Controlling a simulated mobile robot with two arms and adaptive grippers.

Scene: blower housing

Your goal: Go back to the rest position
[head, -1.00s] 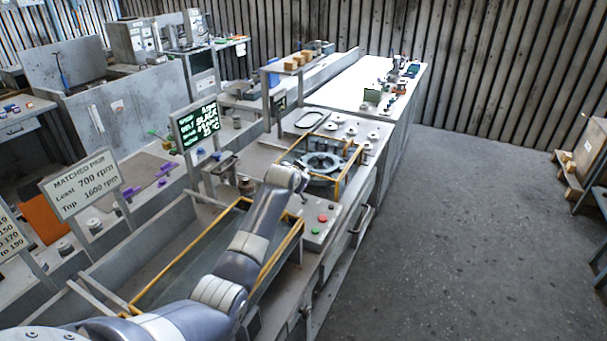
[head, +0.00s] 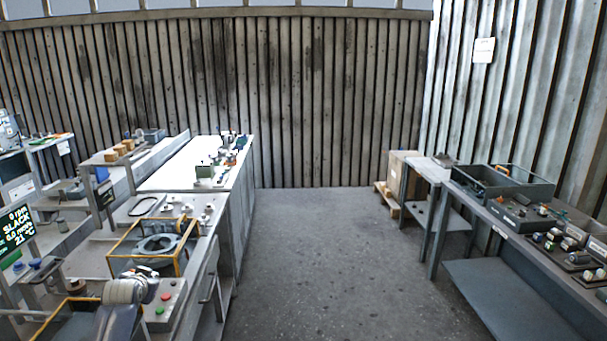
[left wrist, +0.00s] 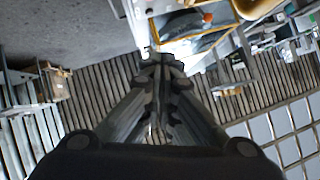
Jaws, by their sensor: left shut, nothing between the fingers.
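My left arm comes in at the bottom left of the head view. Its gripper (head: 149,272) is small and partly hidden by the wrist, beside the red and green buttons (head: 163,303). In the left wrist view the two dark fingers of this gripper (left wrist: 160,62) come together at their tips, shut and empty. My right arm and gripper are not in view.
A yellow-framed fixture with a grey ring (head: 158,245) stands on the left bench just beyond my gripper. A white-topped table (head: 165,178) is farther back. A grey bench (head: 530,252) with trays and parts stands at the right. The floor (head: 310,260) between is clear.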

